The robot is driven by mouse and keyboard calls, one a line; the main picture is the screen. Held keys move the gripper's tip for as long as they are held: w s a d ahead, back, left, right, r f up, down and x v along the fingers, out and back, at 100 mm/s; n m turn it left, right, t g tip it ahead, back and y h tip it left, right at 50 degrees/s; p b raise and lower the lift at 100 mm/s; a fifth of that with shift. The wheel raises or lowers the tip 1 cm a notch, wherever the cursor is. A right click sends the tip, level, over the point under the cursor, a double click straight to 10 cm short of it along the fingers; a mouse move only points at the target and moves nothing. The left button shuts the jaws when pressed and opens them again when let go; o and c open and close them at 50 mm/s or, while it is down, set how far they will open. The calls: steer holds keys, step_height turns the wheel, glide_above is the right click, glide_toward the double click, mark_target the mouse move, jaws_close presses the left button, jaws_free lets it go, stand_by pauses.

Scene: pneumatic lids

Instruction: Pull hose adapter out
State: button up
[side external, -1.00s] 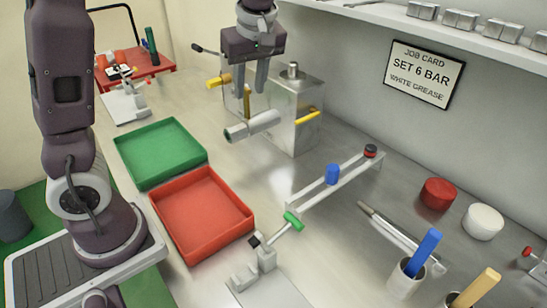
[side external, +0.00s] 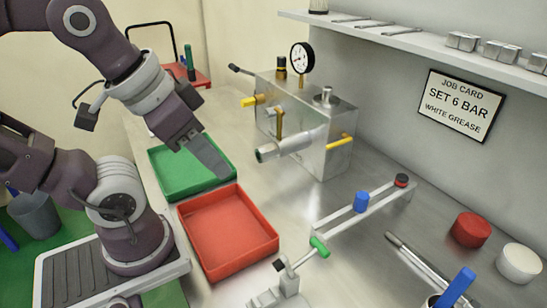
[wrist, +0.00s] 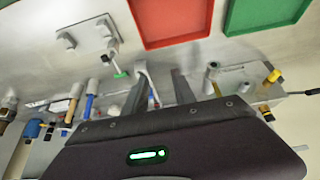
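The metal block (side external: 325,150) stands on the bench at the back, with a pressure gauge (side external: 302,58) on top. A light grey cylinder with a dark open end (side external: 285,148) sticks out of its front toward the left; I take this to be the hose adapter, but cannot be sure. Yellow-handled fittings (side external: 340,142) sit on the block. My gripper (side external: 220,172) is left of the block, tilted down above the trays and clear of the cylinder. In the wrist view my gripper (wrist: 161,72) has its two fingers apart with nothing visibly held between them. The block (wrist: 245,85) shows right of the fingers.
A green tray (side external: 160,160) and a red tray (side external: 190,232) lie left of the block. A rail with a blue piece (side external: 361,201) and a green-handled fitting (side external: 319,247) stand in front. Red (side external: 472,230) and white (side external: 520,262) round tubs are at right. Bench between trays and block is clear.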

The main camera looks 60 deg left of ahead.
steer(key=shift+o, duration=0.2)
stand_by(0.3)
steer(key=o, duration=0.4)
steer(key=shift+w+a+r, duration=0.1)
steer(key=shift+w, duration=0.05)
steer(key=shift+c, duration=0.2)
steer(key=shift+o, duration=1.2)
steer(key=w+a+g+y, duration=0.1)
steer(key=w+a+g, duration=0.1)
steer(key=w, duration=0.3)
steer(key=shift+w+a, duration=0.3)
steer(key=shift+a, duration=0.25)
steer(key=g+y, duration=0.3)
steer(key=g, duration=0.1)
glide_toward(266, 149)
step_height(266, 149, down, 3)
steer(key=shift+y, duration=0.3)
steer(key=x, duration=0.6)
steer(key=shift+a, duration=0.4)
steer(key=shift+a+f, duration=0.15)
steer(key=shift+f, duration=0.25)
